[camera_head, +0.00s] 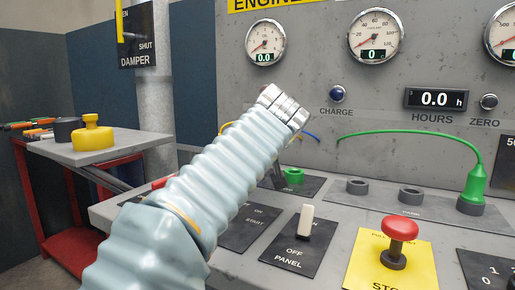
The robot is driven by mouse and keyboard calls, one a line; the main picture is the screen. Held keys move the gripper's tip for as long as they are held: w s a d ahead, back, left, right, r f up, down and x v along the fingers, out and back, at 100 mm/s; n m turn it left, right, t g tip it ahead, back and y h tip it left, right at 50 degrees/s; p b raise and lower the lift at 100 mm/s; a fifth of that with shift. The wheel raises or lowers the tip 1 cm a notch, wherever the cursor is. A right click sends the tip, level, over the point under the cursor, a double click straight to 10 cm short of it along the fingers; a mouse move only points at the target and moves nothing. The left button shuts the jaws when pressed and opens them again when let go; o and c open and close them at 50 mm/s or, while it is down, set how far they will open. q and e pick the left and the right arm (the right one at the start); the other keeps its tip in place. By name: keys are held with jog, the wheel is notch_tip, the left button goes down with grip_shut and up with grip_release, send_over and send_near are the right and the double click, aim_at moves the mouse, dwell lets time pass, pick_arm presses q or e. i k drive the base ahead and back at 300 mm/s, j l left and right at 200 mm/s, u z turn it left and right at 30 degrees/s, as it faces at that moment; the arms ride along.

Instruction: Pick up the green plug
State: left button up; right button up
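The green plug (475,186) stands upright on a dark round socket at the right of the console. A green cable (410,134) arcs from its top leftward to the panel wall. My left arm (215,175), in a pale ribbed sleeve, reaches in from the lower left. Its metal wrist end (284,106) is in front of the panel, well left of the plug and apart from it. I cannot make out the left fingers or whether they hold anything. My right gripper is not in view.
Two empty-looking dark sockets (357,187) (410,195) sit left of the plug. A green ring-like piece (293,176) is near my arm. A red stop button (399,230) and a panel switch (306,221) stick up in front. A yellow-knobbed weight (92,134) sits on the left cart.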

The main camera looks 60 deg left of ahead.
aim_at(476, 178)
jog(key=k+l, duration=1.2)
jog(key=k, duration=0.1)
